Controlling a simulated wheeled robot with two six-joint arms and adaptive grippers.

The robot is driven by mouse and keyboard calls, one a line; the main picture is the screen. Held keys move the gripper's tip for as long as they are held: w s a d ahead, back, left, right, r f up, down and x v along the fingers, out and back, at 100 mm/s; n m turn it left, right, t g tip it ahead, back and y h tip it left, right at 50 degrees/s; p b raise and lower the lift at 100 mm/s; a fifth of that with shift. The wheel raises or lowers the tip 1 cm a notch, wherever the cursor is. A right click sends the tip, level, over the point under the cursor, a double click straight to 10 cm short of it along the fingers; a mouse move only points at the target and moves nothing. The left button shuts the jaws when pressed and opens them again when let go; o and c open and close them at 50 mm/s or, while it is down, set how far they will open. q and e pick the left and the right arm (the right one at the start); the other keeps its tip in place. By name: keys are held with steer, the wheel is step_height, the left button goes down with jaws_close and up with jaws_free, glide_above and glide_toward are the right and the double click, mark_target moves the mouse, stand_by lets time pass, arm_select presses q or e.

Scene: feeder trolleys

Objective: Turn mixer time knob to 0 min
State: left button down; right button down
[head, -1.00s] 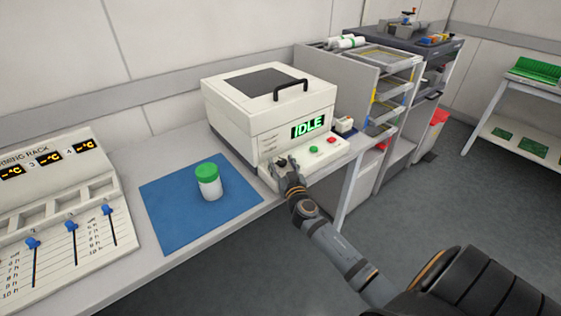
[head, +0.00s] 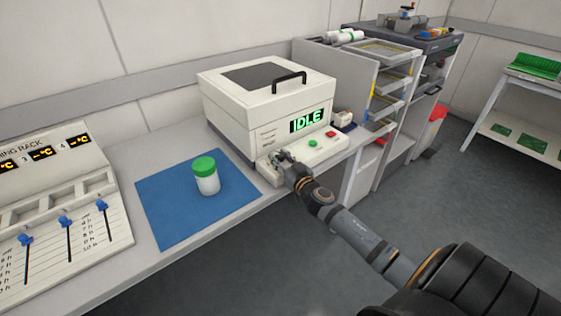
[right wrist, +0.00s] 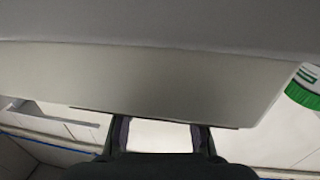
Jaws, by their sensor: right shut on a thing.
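The mixer (head: 228,108) is a white box with a dark lid window and a black handle. Its green display (head: 306,120) reads IDLE. My right gripper (head: 279,157) is at the left part of the sloped front panel, shut on the time knob there. The gripper covers the knob and its scale, so the setting cannot be read. In the right wrist view my fingers (right wrist: 160,135) reach to a pale panel edge, and the knob does not show between them. My left gripper is not in view.
A green button (head: 312,143) and a red button (head: 331,134) are right of the gripper. A white jar with a green lid (head: 206,178) stands on a blue mat (head: 165,212). A rack with blue sliders (head: 110,228) is at left. Shelving (head: 372,100) stands right of the mixer.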

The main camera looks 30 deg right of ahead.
steer(key=shift+f+n+y+b, duration=0.25)
steer(key=shift+n+y+b, duration=0.1)
steer(key=shift+n+y, duration=0.35)
steer(key=shift+r+n+y, duration=0.1)
steer(key=shift+n+y, duration=0.2)
steer(key=shift+y, duration=0.4)
steer(key=shift+d+r+n+y+p, duration=0.1)
steer(key=shift+r+n+y+p, duration=0.3)
steer(key=shift+n+y+p, duration=0.55)
steer(key=n+g+y, duration=0.1)
steer(key=y, duration=0.1)
steer(key=shift+y, duration=0.35)
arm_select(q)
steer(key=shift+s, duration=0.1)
arm_select(e)
steer(key=shift+f+n+g+y, duration=0.2)
steer(key=shift+n+g+y, duration=0.5)
steer(key=shift+y, duration=0.4)
steer(key=shift+n+y, duration=0.25)
steer(key=shift+y, duration=0.05)
steer(key=c, duration=1)
jaws_free()
